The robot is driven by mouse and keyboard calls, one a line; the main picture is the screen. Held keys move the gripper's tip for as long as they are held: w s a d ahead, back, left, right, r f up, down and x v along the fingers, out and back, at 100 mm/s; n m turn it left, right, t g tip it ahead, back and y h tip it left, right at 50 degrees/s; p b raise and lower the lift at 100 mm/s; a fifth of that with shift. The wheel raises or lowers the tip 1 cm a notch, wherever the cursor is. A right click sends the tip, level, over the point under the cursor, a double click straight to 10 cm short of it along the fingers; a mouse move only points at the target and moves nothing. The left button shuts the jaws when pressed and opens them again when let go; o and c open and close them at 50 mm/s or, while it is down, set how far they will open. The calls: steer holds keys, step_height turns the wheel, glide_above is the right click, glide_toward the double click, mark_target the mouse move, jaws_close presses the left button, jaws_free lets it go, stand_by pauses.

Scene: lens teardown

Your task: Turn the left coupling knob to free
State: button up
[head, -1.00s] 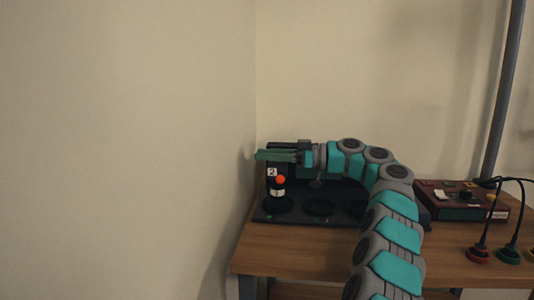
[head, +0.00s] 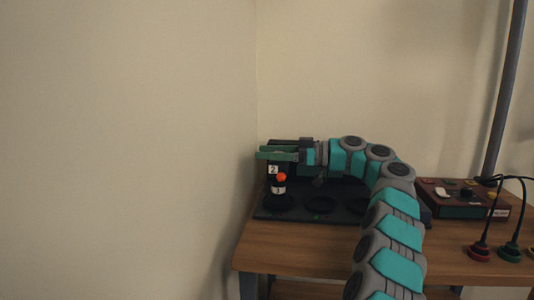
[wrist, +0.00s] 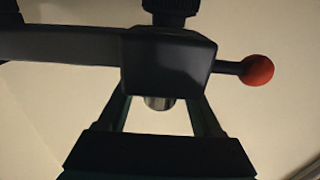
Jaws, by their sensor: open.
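A black fixture (head: 265,213) with round recesses stands at the left end of the wooden bench. At its left is an upright part with white labels and a small orange-red ball (head: 281,177). In the wrist view the ball (wrist: 257,70) sits on a short stem at the right of a dark block (wrist: 168,65). A dark ribbed knob (wrist: 170,7) shows above the block, cut by the frame's top. My gripper (head: 264,154) is open, level with the upright part's top. In the wrist view its fingers (wrist: 160,112) reach up below the block; their tips are hidden behind it.
A wall (head: 120,150) stands close to the left of the fixture and another behind it. A dark red box (head: 465,200) with controls lies at the right, near red and green plugs (head: 480,254) on black cables. The bench front (head: 300,250) is bare.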

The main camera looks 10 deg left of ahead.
steer(key=d, duration=0.7)
steer(key=shift+d, duration=0.2)
